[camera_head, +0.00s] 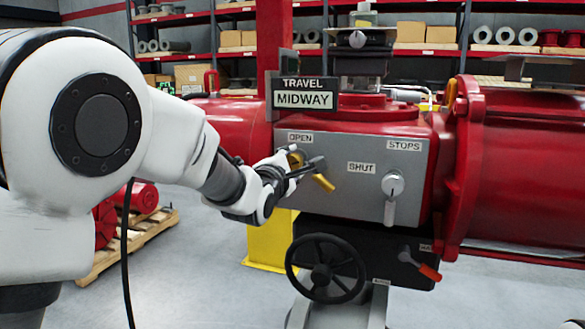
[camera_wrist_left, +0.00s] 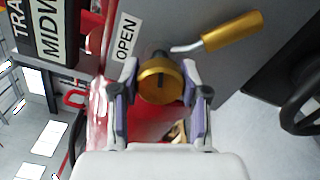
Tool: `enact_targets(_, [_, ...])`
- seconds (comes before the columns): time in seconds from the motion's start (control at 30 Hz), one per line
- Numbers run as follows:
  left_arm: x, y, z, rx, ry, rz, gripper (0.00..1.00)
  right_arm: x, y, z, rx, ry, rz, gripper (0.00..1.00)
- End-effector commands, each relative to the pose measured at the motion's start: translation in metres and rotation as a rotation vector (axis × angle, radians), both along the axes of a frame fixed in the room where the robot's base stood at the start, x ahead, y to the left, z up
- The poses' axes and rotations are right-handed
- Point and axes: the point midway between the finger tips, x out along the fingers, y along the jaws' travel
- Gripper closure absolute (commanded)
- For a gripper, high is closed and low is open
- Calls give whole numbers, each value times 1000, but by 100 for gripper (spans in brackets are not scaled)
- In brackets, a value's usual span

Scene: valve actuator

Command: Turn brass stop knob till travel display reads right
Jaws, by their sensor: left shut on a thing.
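The brass stop knob (camera_wrist_left: 160,80) sits under the OPEN label (camera_head: 299,137) on the grey panel (camera_head: 340,170). In the left wrist view it is round, with a dark mark on its face. My left gripper (camera_head: 290,170) is shut on it, one finger on each side. In the head view, the gripper mostly hides the knob. A brass-coloured handle (camera_head: 323,183) sticks out beside the knob; it also shows in the left wrist view (camera_wrist_left: 233,30). The travel display (camera_head: 304,99) above the panel reads MIDWAY.
A grey lever (camera_head: 391,195) hangs under the STOPS label, right of the SHUT label (camera_head: 361,168). Below are a black handwheel (camera_head: 325,268) and an orange-handled lever (camera_head: 428,271). The red actuator body (camera_head: 520,150) fills the right side. Shelves stand behind.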

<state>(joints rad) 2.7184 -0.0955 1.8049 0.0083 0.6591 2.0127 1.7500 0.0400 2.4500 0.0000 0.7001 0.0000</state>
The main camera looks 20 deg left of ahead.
Motion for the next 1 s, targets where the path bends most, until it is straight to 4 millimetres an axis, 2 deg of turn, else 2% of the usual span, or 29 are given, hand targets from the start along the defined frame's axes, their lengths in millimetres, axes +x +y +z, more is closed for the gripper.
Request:
enact_targets(0.3, [0, 0, -1, -137, 6, 1, 90, 0, 0, -5, 0, 0, 0, 60])
enact_targets(0.83, [0, 0, -1, -163, 8, 0, 90, 0, 0, -6, 0, 0, 0, 60])
enact_targets(0.87, [0, 0, -1, -163, 8, 0, 48, 0, 0, -6, 0, 0, 0, 60])
enact_targets(0.9, [0, 0, -1, -163, 8, 0, 34, 0, 0, -6, 0, 0, 0, 60])
enact_targets(0.93, [0, 0, -1, -163, 8, 0, 29, 0, 0, -6, 0, 0, 0, 60])
enact_targets(1.0, [0, 0, -1, -163, 8, 0, 29, 0, 0, -6, 0, 0, 0, 60])
